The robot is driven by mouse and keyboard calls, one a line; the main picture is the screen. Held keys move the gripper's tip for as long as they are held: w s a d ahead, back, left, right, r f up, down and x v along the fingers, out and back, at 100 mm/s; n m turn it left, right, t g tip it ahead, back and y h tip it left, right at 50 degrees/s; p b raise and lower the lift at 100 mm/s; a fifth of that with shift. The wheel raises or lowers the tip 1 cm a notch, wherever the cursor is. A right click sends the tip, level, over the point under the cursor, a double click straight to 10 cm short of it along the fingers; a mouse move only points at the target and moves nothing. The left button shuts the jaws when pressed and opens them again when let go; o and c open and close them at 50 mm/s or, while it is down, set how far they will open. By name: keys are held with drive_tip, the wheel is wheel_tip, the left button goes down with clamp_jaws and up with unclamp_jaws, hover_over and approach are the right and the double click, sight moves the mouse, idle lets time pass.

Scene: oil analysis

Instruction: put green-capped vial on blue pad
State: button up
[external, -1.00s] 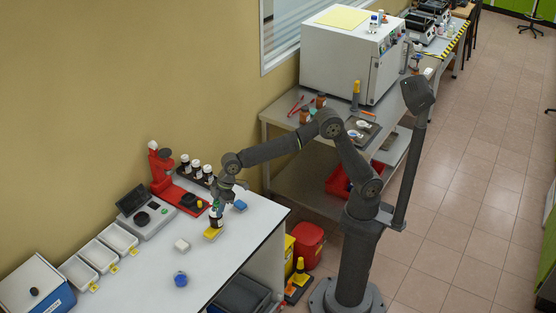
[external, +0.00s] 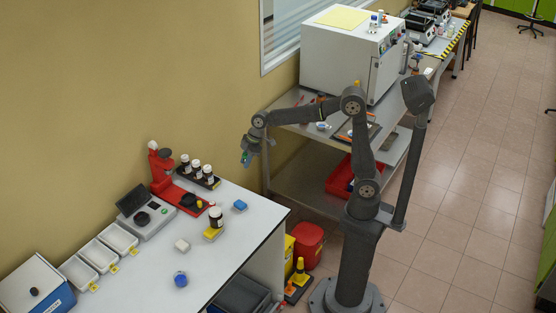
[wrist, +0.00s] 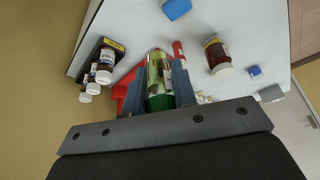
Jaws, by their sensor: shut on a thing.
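My gripper (external: 246,160) is raised in the air beyond the far end of the white bench. It is shut on the green-capped vial (wrist: 160,75), which is a small green blur in the external view (external: 245,157). In the wrist view the vial sits between my fingers, with its green cap toward my palm and its clear body pointing away. The blue pad (external: 240,206) lies bare on the bench near its far edge, below my gripper and apart from it. It also shows at the top of the wrist view (wrist: 177,8).
A dark vial with a white cap (external: 216,213) stands on a yellow pad (external: 212,235) near the blue pad. A black rack (external: 212,184) of several similar vials stands by the wall, beside a red stand (external: 158,167).

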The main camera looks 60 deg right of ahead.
drive_tip(key=d+f, duration=0.1)
drive_tip(key=d, duration=0.4)
hover_over(237, 204)
drive_tip(key=d, duration=0.1)
drive_tip(key=f, duration=1.1)
drive_tip(key=shift+s+d+f, duration=0.1)
drive_tip(key=shift+s+f, duration=0.1)
drive_tip(key=shift+s, duration=0.15)
drive_tip(key=shift+f, duration=1.95)
drive_tip(key=shift+f, duration=0.1)
drive_tip(key=o, duration=1)
drive_tip(key=v, duration=1.2)
drive_tip(key=shift+s, duration=0.1)
